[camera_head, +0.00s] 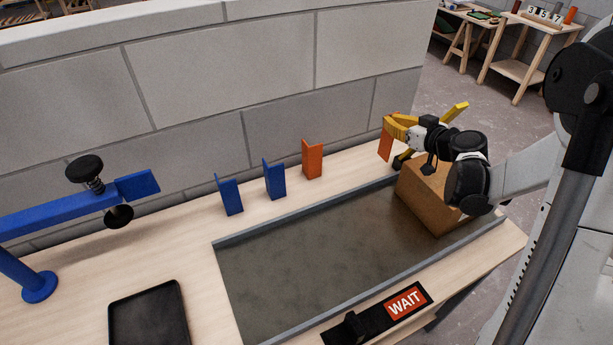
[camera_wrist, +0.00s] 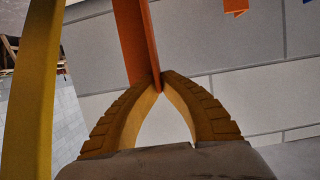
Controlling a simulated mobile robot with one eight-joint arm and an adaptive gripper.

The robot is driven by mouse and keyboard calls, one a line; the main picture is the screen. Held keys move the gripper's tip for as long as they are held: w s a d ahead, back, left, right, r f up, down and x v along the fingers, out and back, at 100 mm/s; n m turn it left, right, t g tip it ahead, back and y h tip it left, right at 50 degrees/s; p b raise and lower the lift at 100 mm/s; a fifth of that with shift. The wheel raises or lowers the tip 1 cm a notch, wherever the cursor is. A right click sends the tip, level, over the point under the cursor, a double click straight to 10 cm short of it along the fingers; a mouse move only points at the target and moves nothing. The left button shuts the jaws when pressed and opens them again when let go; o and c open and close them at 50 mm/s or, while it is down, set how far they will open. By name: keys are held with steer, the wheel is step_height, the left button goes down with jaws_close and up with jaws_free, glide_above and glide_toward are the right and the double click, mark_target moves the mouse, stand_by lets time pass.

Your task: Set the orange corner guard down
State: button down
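My gripper (camera_head: 390,126) is at the right end of the bench, near the grey block wall. Its yellow ridged fingers meet at their tips in the wrist view (camera_wrist: 159,84). They are shut on an orange corner guard (camera_head: 386,147), gripping it by one end; it also shows in the wrist view (camera_wrist: 137,40). In the head view the guard hangs below the fingers, roughly upright. I cannot tell whether its lower end touches the bench top. A second orange corner guard (camera_head: 312,159) stands upright on the bench to the left.
Two blue corner guards (camera_head: 229,196) (camera_head: 274,180) stand farther left along the wall. A brown box (camera_head: 430,200) sits in the grey-rimmed tray (camera_head: 300,275) below my arm. A yellow bar (camera_head: 456,112) rises close behind my gripper.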

steer(key=w+a+f+b, duration=0.5)
steer(key=w+a+f, duration=0.2)
steer(key=f, duration=0.4)
steer(key=shift+w+a, duration=0.25)
steer(key=shift+a, duration=0.65)
steer(key=shift+f, duration=0.15)
steer(key=c, duration=1.8)
jaws_free()
steer(key=shift+o, duration=0.9)
